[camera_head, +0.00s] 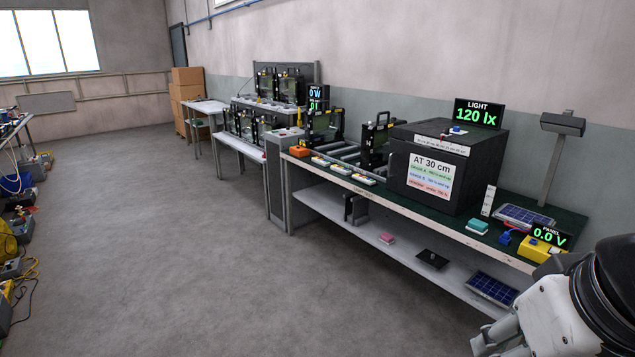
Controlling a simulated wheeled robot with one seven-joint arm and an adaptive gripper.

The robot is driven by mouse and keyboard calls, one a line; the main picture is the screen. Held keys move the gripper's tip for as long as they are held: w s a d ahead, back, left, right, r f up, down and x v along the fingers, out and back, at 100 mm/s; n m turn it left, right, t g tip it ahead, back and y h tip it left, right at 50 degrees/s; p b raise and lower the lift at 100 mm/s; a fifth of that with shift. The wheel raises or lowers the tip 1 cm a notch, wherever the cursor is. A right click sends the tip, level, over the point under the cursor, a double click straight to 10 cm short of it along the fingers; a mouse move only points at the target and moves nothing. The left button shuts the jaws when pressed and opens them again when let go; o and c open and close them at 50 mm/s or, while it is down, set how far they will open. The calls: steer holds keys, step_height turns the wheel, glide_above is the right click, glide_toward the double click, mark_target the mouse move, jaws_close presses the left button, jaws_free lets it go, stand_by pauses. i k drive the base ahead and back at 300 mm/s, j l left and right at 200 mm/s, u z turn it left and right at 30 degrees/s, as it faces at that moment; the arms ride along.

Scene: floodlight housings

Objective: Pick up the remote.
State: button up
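I cannot pick out the remote for certain. Several small pale, flat items with coloured marks lie along the front edge of the green-topped workbench (400,202); one is this pale item (363,179), too small to identify. A white upright piece (488,200) stands right of the black box, and a teal block (477,225) lies near the front edge. Part of my white and black arm shows at the lower right, apart from these items.
A black box (460,175) with an "AT 30 cm" sheet stands on the bench. A yellow meter (541,247) and a solar panel (523,216) are at its right end. The lower shelf (350,223) holds more items.

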mark_target(315, 160)
steer(key=i+j+u, duration=0.1)
steer(key=i+u, duration=0.15)
steer(key=i, duration=0.75)
steer(key=i+u, duration=0.3)
steer(key=i, duration=0.65)
steer(key=i+z, duration=0.2)
steer(key=i, duration=0.3)
steer(key=i+j+z, duration=0.15)
steer(key=i, duration=0.3)
steer(key=i+j+z, duration=0.2)
steer(key=i, duration=0.3)
steer(key=i+j+z, duration=0.2)
steer(key=i, duration=0.3)
steer(key=k+l, duration=0.25)
steer(key=l+u, duration=0.05)
steer(key=l, duration=0.05)
